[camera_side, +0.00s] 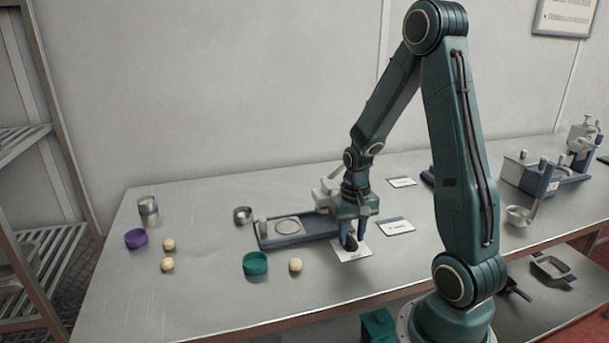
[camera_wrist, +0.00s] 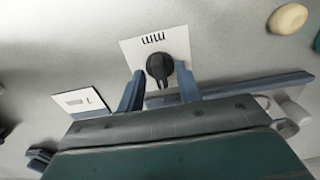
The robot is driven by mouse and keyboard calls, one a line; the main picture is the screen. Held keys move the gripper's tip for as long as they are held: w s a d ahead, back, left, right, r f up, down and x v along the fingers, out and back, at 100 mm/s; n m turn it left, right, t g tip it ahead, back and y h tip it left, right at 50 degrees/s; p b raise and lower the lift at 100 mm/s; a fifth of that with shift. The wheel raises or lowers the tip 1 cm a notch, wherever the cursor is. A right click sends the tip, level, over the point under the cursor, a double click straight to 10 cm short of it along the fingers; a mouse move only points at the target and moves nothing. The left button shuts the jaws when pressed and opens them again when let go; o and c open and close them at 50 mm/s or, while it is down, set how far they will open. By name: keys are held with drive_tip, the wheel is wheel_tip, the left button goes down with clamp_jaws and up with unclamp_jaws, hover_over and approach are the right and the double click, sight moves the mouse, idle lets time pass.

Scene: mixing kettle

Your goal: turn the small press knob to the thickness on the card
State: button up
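The small black press knob (camera_wrist: 159,66) stands in front of a white scale plate (camera_wrist: 180,42) with dark lettering that looks like "mm". My gripper (camera_wrist: 160,75) is open, with one blue finger on each side of the knob. A gap shows on the left, and the right finger is closer. In the side view my gripper (camera_side: 353,232) points down at the knob (camera_side: 350,243), at the right end of the low blue press (camera_side: 325,222). A white card (camera_wrist: 82,103) with a small mark lies left in the wrist view; its writing is too small to read surely.
Pale dough balls (camera_side: 295,265), a green ring-like cup (camera_side: 255,263), a purple one (camera_side: 136,238) and metal cups (camera_side: 242,215) stand on the left. White cards (camera_side: 396,226) (camera_side: 402,182) lie right of my gripper. Another device (camera_side: 545,175) stands far right. The front left table is clear.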

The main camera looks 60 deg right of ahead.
clamp_jaws()
drive_tip(key=shift+m, duration=0.3)
drive_tip(key=m, duration=0.5)
drive_tip(key=shift+m, duration=0.4)
drive_tip(key=m, duration=0.5)
drive_tip(key=shift+m, duration=0.3)
idle(0.4)
